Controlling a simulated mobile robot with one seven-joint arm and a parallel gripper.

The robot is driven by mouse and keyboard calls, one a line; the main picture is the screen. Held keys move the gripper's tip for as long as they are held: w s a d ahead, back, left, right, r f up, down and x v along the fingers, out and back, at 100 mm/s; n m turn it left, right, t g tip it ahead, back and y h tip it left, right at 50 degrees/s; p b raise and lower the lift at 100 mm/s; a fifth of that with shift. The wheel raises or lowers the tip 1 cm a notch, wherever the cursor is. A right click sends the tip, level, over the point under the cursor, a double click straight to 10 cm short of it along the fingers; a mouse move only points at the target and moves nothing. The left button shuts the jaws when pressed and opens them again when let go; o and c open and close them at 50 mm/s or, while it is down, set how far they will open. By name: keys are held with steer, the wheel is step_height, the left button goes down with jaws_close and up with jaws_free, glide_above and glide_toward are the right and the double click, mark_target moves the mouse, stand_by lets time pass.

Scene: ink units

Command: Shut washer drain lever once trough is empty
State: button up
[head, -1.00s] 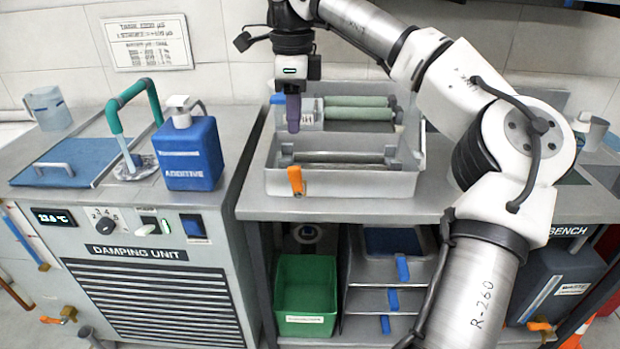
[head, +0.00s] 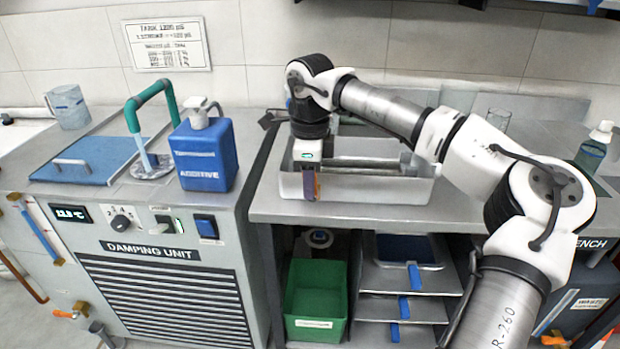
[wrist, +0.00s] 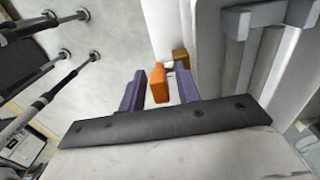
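The washer trough (head: 375,190) is a pale grey open tray on the bench. Its orange drain lever (wrist: 158,84) shows in the wrist view beside a brass fitting (wrist: 181,57) at the trough's outer wall. My gripper (wrist: 161,76) has two purple fingers set apart, one on each side of the lever, with narrow gaps visible. In the head view my gripper (head: 312,186) is at the trough's front left and hides most of the lever. A grey roller or bar lies in the trough; whether any liquid is left inside cannot be told.
The damping unit (head: 155,250) with a blue additive bottle (head: 203,155) and a green hose (head: 150,104) stands left. A green bin (head: 316,290) and shelves with blue-handled trays (head: 405,307) are below the bench. The bench front edge runs close under my gripper.

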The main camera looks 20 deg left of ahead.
jaws_close()
steer(key=shift+d, duration=0.1)
steer(key=shift+w+d+y, duration=0.1)
steer(key=shift+d+y, duration=0.15)
steer(key=shift+y, duration=0.55)
jaws_free()
